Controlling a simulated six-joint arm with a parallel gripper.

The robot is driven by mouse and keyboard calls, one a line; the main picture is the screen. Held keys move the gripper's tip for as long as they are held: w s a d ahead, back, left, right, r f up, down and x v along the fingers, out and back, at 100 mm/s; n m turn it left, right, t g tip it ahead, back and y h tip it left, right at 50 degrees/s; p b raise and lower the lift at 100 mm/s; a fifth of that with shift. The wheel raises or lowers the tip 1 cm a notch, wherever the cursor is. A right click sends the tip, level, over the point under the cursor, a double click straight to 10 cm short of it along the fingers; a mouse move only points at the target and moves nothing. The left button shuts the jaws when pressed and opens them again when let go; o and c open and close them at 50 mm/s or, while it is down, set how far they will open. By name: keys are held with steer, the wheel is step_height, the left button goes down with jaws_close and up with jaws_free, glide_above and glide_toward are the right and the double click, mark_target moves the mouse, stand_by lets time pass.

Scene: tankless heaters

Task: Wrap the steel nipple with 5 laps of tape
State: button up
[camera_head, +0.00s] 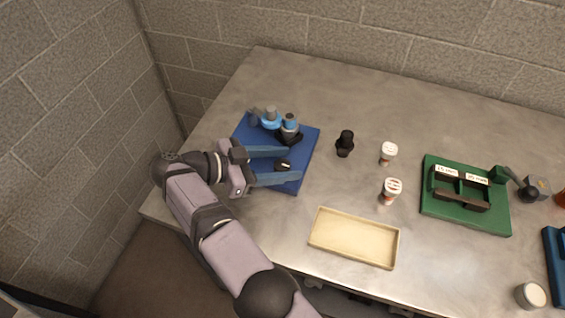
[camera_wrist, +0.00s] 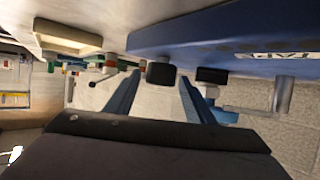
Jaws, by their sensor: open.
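My gripper (camera_head: 294,164) is open, its two blue fingers reaching over the blue board (camera_head: 309,144) at the left of the table. A small dark round piece (camera_head: 283,165) lies between the fingers with space around it. In the wrist view a dark cylinder (camera_wrist: 160,76) shows between the fingertips; contact cannot be told. The board (camera_wrist: 215,22) there carries a "TAPE" label. Blue and grey fittings (camera_head: 271,119) stand at the board's back, beside a dark-based one (camera_head: 290,126). A grey metal-looking cylinder (camera_wrist: 285,95) shows at right. I cannot tell which piece is the steel nipple.
A black fitting (camera_head: 345,142) and two white-capped containers (camera_head: 388,152) (camera_head: 391,190) stand right of the board. An empty shallow tray (camera_head: 352,258) lies in front. A green fixture (camera_head: 465,222) is at right. The back of the table is clear.

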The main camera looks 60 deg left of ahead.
mark_target(282, 164)
step_height(282, 164, up, 8)
steer(key=shift+r+p, duration=0.1)
steer(key=shift+p, duration=0.9)
steer(key=shift+r+p, duration=0.75)
